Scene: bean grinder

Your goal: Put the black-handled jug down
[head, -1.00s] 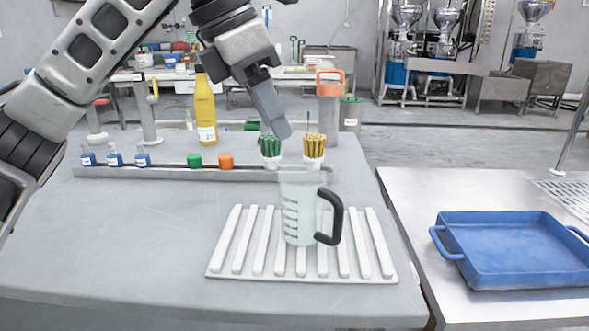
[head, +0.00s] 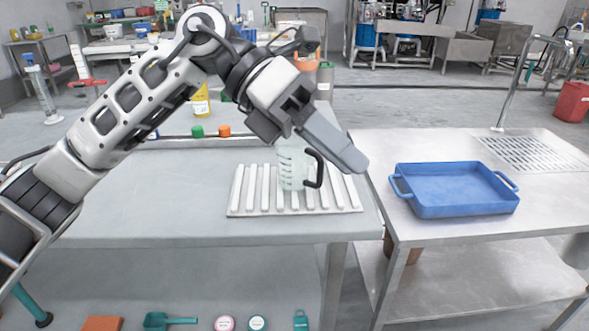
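The clear jug (head: 291,167) with the black handle (head: 317,168) stands upright on a white slatted rack (head: 240,213) on the grey table. Its handle points right. My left gripper (head: 358,162) crosses in front of the jug's top right, pointing down and right, and hides part of the jug. Its fingers overlap in this view, so their gap cannot be judged. Nothing shows in its grasp. Whether it touches the jug cannot be told. My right gripper is not in view.
A blue tray (head: 455,192) sits on the metal table to the right. Green (head: 197,131) and orange (head: 224,131) caps and a yellow bottle (head: 201,103) are behind my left arm. The grey table (head: 165,205) is clear left of the rack. Several items lie on a low shelf.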

